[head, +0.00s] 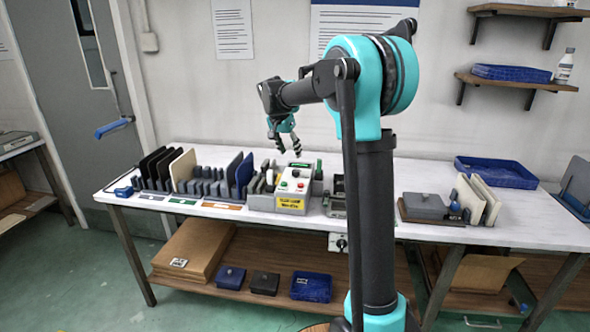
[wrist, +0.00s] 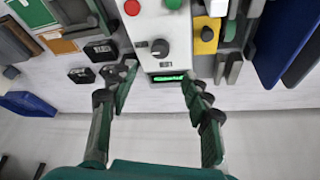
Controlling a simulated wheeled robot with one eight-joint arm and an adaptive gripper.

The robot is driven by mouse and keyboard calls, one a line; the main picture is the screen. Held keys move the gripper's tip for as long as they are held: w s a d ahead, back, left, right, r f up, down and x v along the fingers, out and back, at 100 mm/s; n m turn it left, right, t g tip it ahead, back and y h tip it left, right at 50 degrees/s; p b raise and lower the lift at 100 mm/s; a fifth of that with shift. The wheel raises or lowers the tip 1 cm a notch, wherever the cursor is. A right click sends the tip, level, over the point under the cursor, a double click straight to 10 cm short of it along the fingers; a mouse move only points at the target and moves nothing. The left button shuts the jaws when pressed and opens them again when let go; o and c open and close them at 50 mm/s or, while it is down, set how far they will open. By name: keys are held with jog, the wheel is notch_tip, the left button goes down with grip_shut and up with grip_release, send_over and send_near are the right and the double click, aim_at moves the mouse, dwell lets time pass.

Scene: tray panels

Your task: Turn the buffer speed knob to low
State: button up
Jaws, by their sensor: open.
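A pale control box (wrist: 152,22) shows in the wrist view with a dark round knob (wrist: 160,47) on its face. A small label and a lit green display (wrist: 168,77) sit below the knob. I cannot read the knob's setting or tell whether it is the buffer speed knob. My gripper (wrist: 157,80) is open and empty, its fingers spread to either side of the display, apart from the knob. In the head view my gripper (head: 286,147) hangs above a control box (head: 292,202) with a yellow front label; knob details are too small there.
A red button (wrist: 132,7) is left above the knob. A yellow panel with another dark knob (wrist: 207,34) stands to its right. Upright panels (head: 160,167) fill the table's left side. A grey block (head: 424,206) and blue tray (head: 497,172) lie to the right.

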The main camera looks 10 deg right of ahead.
aim_at(296, 170)
jog(key=x, duration=1)
jog(key=shift+c, duration=0.6)
grip_shut()
